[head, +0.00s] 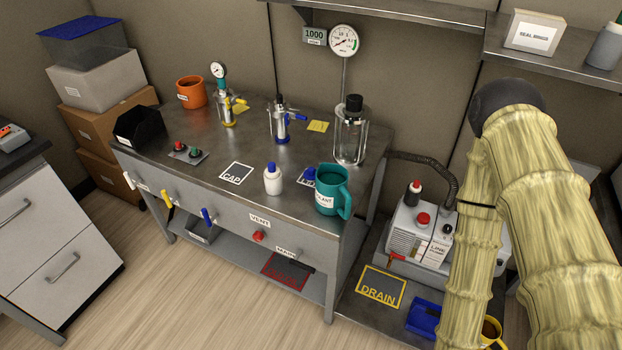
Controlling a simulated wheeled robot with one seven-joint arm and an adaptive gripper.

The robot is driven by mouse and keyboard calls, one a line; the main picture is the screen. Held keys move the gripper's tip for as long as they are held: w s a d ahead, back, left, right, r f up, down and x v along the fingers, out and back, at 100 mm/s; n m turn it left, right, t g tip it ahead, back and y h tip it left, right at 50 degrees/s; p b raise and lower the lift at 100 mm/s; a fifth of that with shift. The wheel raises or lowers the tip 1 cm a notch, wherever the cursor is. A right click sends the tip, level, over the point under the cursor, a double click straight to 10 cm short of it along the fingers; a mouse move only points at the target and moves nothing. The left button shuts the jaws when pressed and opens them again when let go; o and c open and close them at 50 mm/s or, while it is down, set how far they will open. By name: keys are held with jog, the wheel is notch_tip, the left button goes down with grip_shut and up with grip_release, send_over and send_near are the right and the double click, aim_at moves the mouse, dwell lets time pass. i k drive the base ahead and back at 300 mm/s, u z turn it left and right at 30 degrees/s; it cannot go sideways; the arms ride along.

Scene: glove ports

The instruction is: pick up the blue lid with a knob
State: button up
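A small blue piece (309,174), which looks like the lid with a knob, sits on the metal bench at a white-outlined label. The teal mug (331,192) stands just right of it and hides part of it and of the label. A white bottle with a blue cap (272,178) stands to its left, apart from it. My arm crosses the right side of the head view, but my gripper is out of the picture.
The bench (215,150) also carries gauge fittings, a glass vessel (350,138), an orange mug (191,92) and a black bin (139,127). A pump unit (425,230) and blue tray (423,318) are at lower right. Floor (170,285) in front is clear.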

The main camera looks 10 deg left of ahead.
aim_at(309, 174)
jog(key=k, duration=1.2)
jog(key=u, duration=0.6)
jog(key=i, duration=0.55)
jog(key=u, duration=0.7)
jog(key=i, duration=0.9)
jog(key=z, duration=0.4)
jog(key=i, duration=0.75)
jog(key=z, duration=0.8)
